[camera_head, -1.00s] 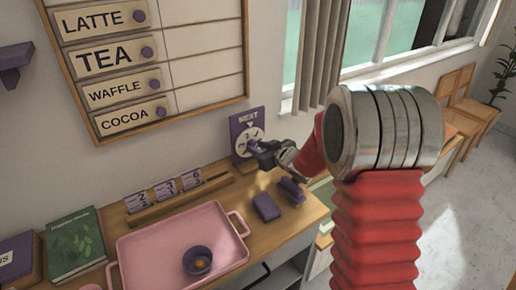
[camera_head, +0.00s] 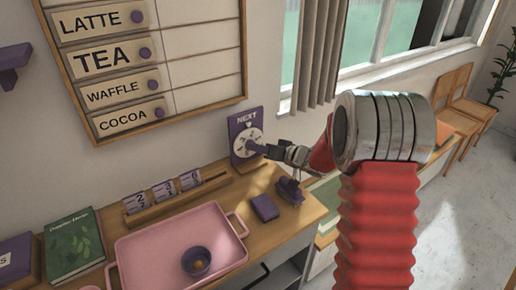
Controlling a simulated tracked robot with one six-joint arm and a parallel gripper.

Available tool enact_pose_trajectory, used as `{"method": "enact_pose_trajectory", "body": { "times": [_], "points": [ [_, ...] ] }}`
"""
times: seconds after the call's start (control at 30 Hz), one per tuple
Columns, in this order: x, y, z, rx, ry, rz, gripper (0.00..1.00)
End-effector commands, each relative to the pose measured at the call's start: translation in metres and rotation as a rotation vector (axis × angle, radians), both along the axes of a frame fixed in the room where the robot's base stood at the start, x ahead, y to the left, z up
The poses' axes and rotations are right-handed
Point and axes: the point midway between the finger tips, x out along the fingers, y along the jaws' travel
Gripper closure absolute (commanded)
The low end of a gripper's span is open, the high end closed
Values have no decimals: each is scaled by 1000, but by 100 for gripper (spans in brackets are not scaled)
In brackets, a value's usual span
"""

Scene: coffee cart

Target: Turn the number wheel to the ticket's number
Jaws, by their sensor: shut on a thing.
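The number wheel is a white dial (camera_head: 243,141) on an upright purple board (camera_head: 240,122) marked NEXT, at the back of the counter by the wall. My gripper (camera_head: 266,150) reaches in from the right at the dial's lower right. It is shut on the dial's purple knob (camera_head: 256,148), which is small here. The gripper covers part of the dial's right side, and the numbers are too small to read surely. Several number tickets (camera_head: 163,191) stand in a wooden rail (camera_head: 205,188) left of the wheel; their digits are hard to read.
A pink tray (camera_head: 133,240) with a small purple bowl (camera_head: 196,261) lies in front. A purple block (camera_head: 265,208) and a purple stamp-like thing (camera_head: 290,190) lie below my arm. A green book (camera_head: 73,243) is at left. A menu board (camera_head: 178,50) hangs above.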

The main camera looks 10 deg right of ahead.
Motion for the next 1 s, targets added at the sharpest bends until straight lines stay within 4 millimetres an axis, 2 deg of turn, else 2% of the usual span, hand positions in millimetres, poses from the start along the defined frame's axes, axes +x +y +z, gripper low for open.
{"method": "enact_pose_trajectory", "body": {
  "times": [0.6,0.63,0.87,1.0],
  "points": [
    [2,-5,0,52,21,-10,96],
    [2,-5,0,51,22,-11,72],
    [1,-3,0,51,21,-6,56],
    [1,-2,0,51,21,-5,56]
  ]
}}
